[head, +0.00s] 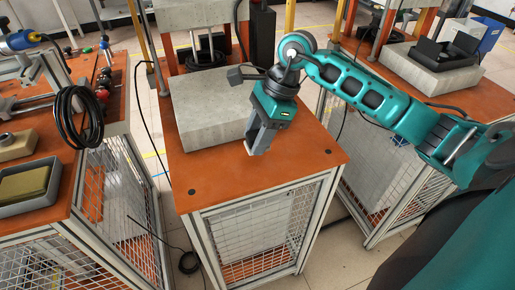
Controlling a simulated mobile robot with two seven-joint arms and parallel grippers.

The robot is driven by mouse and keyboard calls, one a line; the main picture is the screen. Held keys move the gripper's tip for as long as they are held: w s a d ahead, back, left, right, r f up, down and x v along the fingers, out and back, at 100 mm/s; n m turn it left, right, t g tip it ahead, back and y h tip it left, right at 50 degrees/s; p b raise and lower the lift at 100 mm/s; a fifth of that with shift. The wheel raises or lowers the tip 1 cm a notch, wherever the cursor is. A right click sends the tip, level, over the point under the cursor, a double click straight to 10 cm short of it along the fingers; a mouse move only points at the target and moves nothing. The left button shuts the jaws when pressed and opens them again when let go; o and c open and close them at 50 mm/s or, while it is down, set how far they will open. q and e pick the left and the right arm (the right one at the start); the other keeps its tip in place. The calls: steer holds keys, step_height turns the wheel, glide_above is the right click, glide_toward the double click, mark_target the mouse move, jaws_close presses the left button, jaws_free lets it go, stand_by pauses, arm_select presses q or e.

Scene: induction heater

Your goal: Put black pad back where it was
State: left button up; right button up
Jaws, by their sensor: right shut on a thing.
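My right gripper (259,146) points down over the front part of the middle orange table (300,155), just in front of a light concrete block (210,110). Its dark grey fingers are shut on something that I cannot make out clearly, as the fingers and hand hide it. I cannot tell for sure that it is the black pad. No separate black pad shows plainly on the middle table. My left gripper is out of view.
A coil of black cable (80,120) hangs at the left bench. A grey tray (12,209) with an olive pad (25,184) is at lower left. A black open case (448,50) sits on a concrete block at right. The middle table's front is clear.

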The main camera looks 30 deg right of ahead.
step_height(320, 180, down, 4)
steer(key=shift+f, duration=0.1)
steer(key=shift+f+b, duration=0.2)
steer(key=shift+b, duration=0.15)
steer(key=o, duration=1)
steer(key=shift+r, duration=0.1)
steer(key=shift+d+r+p, duration=0.15)
steer(key=shift+r+p, duration=0.15)
steer(key=shift+r, duration=0.05)
steer(key=v, duration=1.1)
steer(key=shift+s+r, duration=0.15)
steer(key=shift+r, duration=0.1)
